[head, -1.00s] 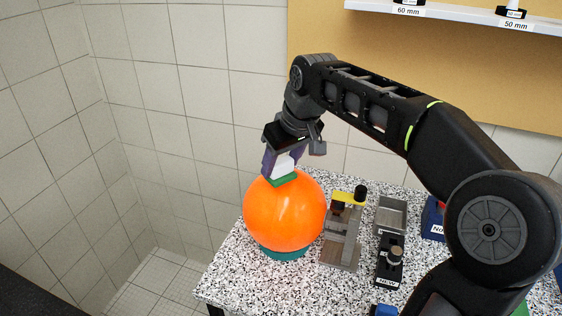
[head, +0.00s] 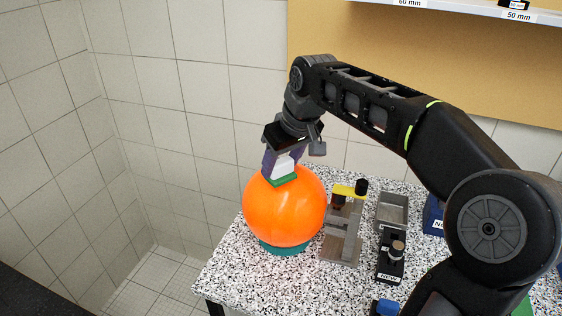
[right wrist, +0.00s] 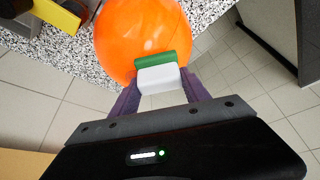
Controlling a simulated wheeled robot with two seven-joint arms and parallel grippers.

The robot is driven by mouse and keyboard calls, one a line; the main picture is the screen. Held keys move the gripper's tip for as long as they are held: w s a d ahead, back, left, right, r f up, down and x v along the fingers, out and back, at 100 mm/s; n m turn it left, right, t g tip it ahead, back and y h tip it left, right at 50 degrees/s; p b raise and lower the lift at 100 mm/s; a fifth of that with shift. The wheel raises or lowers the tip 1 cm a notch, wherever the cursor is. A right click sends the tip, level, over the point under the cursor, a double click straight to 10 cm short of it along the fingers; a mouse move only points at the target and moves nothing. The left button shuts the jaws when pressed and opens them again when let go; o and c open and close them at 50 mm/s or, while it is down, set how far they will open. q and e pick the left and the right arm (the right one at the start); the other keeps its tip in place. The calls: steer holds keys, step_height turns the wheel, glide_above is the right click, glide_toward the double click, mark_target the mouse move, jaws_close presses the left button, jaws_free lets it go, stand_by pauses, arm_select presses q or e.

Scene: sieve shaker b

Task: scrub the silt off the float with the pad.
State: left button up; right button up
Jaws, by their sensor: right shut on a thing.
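The float (head: 285,215) is a large glossy orange ball resting on a teal ring base (head: 286,248) near the left edge of the speckled table. My right gripper (head: 283,170) is above the float, shut on the pad. The pad has a white body (right wrist: 158,79) and a green face (head: 284,181), which lies at the top of the float and appears to touch it. In the right wrist view the float (right wrist: 140,35) lies beyond the pad between the purple fingers. I see no clear silt on the visible surface. My left gripper is not in view.
A grey metal stand with a yellow top (head: 347,190) is close to the right of the float. Beyond it are a grey open tray (head: 392,211) and a black device (head: 390,260). A shelf (head: 470,8) hangs at the upper right. Floor lies left of the table.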

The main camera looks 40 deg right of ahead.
steer(key=shift+w+d+r+p, duration=0.15)
steer(key=shift+w+d+p, duration=0.55)
steer(key=shift+d, duration=0.35)
steer(key=shift+w+d, duration=0.3)
steer(key=shift+d, duration=0.1)
steer(key=shift+d, duration=0.1)
steer(key=shift+w+d+p, duration=0.65)
steer(key=shift+d+p, duration=0.05)
steer(key=shift+d, duration=0.15)
steer(key=shift+w+d+f, duration=0.3)
steer(key=shift+d, duration=0.15)
steer(key=shift+r+p, duration=0.15)
steer(key=shift+p, duration=0.15)
